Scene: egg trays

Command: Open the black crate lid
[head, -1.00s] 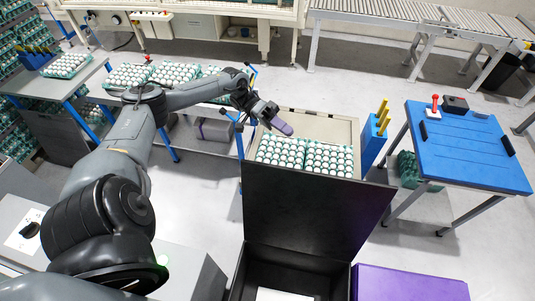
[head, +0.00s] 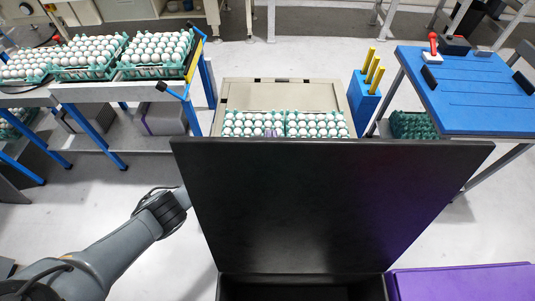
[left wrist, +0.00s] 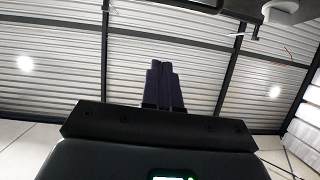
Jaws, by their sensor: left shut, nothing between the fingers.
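The black crate lid (head: 330,200) stands raised, tilted up from the hinge side of the black crate (head: 300,290), whose dark opening shows at the bottom of the head view. My left arm reaches in from the left and passes behind the lid's left edge, so the lid hides most of the hand in the head view. In the left wrist view my left gripper (left wrist: 164,85) has its two dark purple fingers shut together, with nothing between them. Whether the hand touches the lid's hidden face cannot be told. My right gripper is not in view.
Behind the lid, egg trays (head: 317,125) sit on a beige surface (head: 290,95). A blue holder with yellow rods (head: 364,98) and a blue table (head: 470,95) stand to the right. A purple lid (head: 460,283) lies right of the crate. More egg trays (head: 155,55) fill the left bench.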

